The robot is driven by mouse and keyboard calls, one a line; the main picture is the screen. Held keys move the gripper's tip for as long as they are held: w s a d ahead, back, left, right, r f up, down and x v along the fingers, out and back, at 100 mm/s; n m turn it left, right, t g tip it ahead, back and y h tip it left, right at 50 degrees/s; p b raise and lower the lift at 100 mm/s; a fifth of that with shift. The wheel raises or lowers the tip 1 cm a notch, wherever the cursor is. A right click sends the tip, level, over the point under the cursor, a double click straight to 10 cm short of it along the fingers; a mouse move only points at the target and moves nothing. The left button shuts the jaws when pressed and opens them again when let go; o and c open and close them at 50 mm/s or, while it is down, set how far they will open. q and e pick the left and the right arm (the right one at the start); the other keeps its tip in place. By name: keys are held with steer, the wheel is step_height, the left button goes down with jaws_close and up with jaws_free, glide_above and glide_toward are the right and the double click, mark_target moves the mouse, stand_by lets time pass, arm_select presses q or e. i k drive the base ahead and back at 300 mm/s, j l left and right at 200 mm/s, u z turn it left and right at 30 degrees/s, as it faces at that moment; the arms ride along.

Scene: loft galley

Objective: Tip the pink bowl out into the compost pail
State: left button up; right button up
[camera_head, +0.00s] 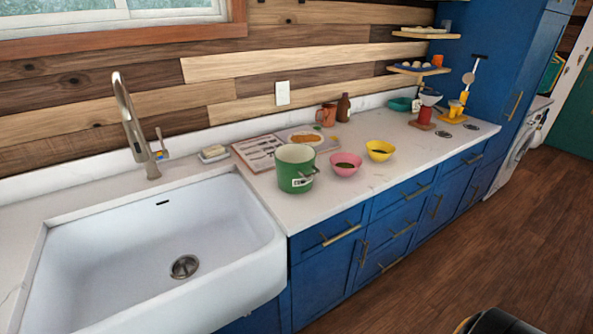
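The pink bowl (345,170) stands upright on the white counter, with dark contents in it. The green compost pail (294,178) stands upright just left of the pink bowl. It has a pale inside, a white label and a handle at its side. A narrow strip of counter seems to separate the two. Most of the pail's inside is hidden by its wall. Neither of my grippers can be made out in the head view.
A yellow bowl (380,154) stands right of the pink bowl. An open book (259,152), a board with food (316,139), a mug (327,116) and a brown bottle (343,107) lie behind. The sink (100,250) is left. Counter (420,158) right of the yellow bowl is clear.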

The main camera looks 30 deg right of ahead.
mark_target(295, 166)
steer(key=z, duration=1.4)
